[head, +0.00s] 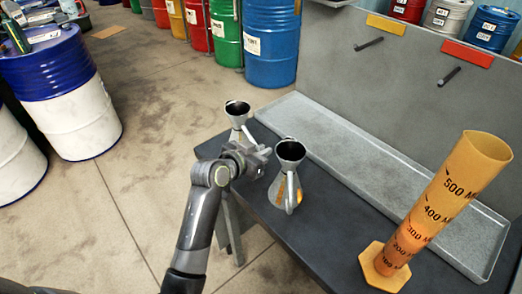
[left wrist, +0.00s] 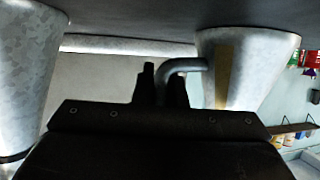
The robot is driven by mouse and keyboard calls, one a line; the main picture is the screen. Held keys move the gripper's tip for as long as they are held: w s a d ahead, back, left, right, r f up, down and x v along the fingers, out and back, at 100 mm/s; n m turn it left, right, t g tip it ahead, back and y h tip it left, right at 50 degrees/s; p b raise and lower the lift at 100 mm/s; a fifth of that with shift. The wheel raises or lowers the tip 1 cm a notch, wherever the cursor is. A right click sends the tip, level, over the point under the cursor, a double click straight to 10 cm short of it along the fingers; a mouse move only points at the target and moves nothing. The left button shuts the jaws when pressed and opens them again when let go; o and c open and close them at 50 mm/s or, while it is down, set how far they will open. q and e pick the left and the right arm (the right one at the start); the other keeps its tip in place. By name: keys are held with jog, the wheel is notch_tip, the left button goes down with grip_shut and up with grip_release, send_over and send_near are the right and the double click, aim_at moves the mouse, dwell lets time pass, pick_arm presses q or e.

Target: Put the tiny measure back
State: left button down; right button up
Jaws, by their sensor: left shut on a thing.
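Two grey metal measures with funnel mouths show at the left end of the dark table. The farther measure (head: 237,110) is at the table's far left corner, its lower part hidden by my left gripper (head: 257,158). The nearer measure (head: 284,188), with a yellow strip, stands upright just right of the gripper. In the left wrist view, which looks upside down, my left gripper (left wrist: 161,88) is shut on the curved handle of the farther measure (left wrist: 250,65). Its base is at or very near the table top. The nearer measure (left wrist: 25,75) is close beside the gripper. My right gripper is not in view.
A tall orange graduated cylinder (head: 440,205) stands at the table's right. A long grey tray (head: 340,150) lies along the back. Pegs and coloured labels are on the wall panel (head: 400,90). Drums stand on the floor. Dark table top (head: 335,225) is free between measures and cylinder.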

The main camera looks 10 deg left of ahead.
pick_arm(q)
jog(key=c, duration=1.5)
grip_release()
jog(key=v, duration=1.2)
jog(key=shift+r, duration=0.15)
